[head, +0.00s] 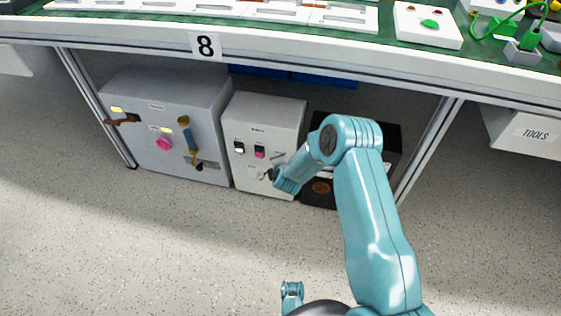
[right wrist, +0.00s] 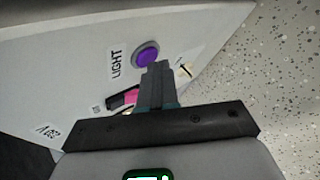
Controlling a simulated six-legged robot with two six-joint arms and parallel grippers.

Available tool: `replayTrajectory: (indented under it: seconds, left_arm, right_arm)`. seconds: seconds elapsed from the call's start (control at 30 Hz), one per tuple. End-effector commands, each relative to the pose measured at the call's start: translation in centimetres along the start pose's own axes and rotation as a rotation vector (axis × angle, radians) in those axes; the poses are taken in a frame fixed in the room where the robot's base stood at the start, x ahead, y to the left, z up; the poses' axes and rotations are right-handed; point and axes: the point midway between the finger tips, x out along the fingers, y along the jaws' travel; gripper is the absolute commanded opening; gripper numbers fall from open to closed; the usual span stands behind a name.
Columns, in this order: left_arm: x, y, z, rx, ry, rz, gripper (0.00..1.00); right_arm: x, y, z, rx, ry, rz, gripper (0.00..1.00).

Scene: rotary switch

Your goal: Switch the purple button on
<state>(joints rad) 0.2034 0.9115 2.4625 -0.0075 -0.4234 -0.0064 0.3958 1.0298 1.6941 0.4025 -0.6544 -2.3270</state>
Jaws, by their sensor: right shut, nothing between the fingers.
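The purple button (right wrist: 146,55) is round with a grey rim and sits beside the word LIGHT on a white panel in the right wrist view. I cannot make it out in the head view, where my right arm covers part of the light grey box (head: 268,113). My right gripper (right wrist: 158,66) is shut and empty, its tips overlapping the button's lower right edge in the picture. I cannot tell whether they touch it. In the head view the right gripper (head: 270,174) is at the front of that box. My left gripper is not in view.
A pink-and-black switch (right wrist: 124,99) is beside my fingers. A larger grey box (head: 150,90) with a pink knob (head: 164,144) and handles stands to the left. A black box (head: 388,140) is partly behind my arm. The workbench edge (head: 300,52) is above; the speckled floor in front is clear.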

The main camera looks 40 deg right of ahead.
Motion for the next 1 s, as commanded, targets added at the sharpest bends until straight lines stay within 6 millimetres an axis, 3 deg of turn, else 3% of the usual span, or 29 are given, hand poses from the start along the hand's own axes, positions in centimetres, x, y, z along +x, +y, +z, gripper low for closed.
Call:
replayTrajectory:
  seconds: [0.83, 1.0]
  left_arm:
    - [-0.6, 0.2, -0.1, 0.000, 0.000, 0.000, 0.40]
    - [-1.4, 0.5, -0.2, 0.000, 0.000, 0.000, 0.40]
  right_arm:
    - [-0.6, -0.4, -0.3, 0.000, 0.000, -0.001, 0.00]
    - [-1.6, -0.9, -1.0, -0.001, 0.001, -0.002, 0.00]
